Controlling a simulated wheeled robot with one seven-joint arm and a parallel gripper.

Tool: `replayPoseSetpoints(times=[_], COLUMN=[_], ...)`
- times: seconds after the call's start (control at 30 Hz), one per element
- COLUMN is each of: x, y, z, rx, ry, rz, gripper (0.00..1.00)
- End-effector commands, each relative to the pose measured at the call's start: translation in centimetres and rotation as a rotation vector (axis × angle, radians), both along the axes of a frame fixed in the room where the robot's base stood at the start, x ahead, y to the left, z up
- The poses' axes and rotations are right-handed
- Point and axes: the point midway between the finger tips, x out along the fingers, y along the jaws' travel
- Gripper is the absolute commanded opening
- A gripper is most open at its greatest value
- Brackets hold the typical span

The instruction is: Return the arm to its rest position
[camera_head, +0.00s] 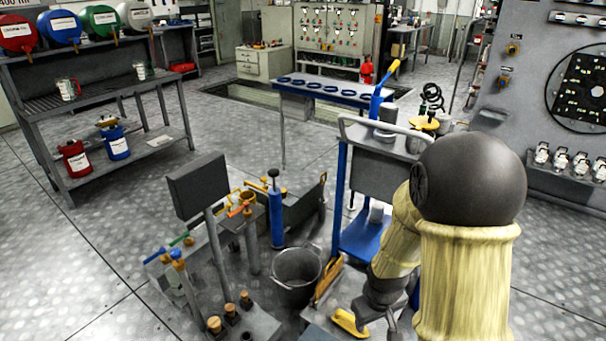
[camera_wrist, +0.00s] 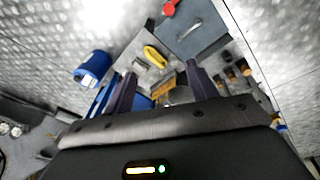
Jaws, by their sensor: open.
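My arm stands at the right of the head view, with its pale yellow links bent down toward the front. My gripper (camera_wrist: 161,82) shows in the wrist view with its two dark fingers spread apart. It is open, and I see nothing held between the fingers. In the head view the wrist end of the arm is low, near the black bucket and the blue cart, and the fingers are hard to make out there. In the wrist view a yellow object (camera_wrist: 155,57) lies beyond the fingertips.
A black bucket (camera_head: 297,274) and a blue cart (camera_head: 364,236) stand close to my arm. A blue pump cylinder (camera_head: 276,215) and a dark panel (camera_head: 198,186) stand to their left. A grey control cabinet (camera_head: 545,70) is at right. The floor at left is mostly clear.

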Motion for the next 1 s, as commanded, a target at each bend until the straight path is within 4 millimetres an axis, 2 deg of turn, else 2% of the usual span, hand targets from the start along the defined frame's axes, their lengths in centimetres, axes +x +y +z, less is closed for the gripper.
replayPoseSetpoints(times=[0.03, 0.2, 0.6, 1.0], x=[-0.6, -2.8, -6.8, -6.6], y=[0.1, 0.4, 1.2, 1.2], z=[1.6, 5.2, 9.8, 16.7], rx=[0.010, 0.045, 0.120, 0.116], ry=[-0.019, -0.051, -0.092, -0.087], rz=[-0.041, -0.169, -0.352, -0.346], gripper=[0.57, 0.57, 0.57, 0.57])
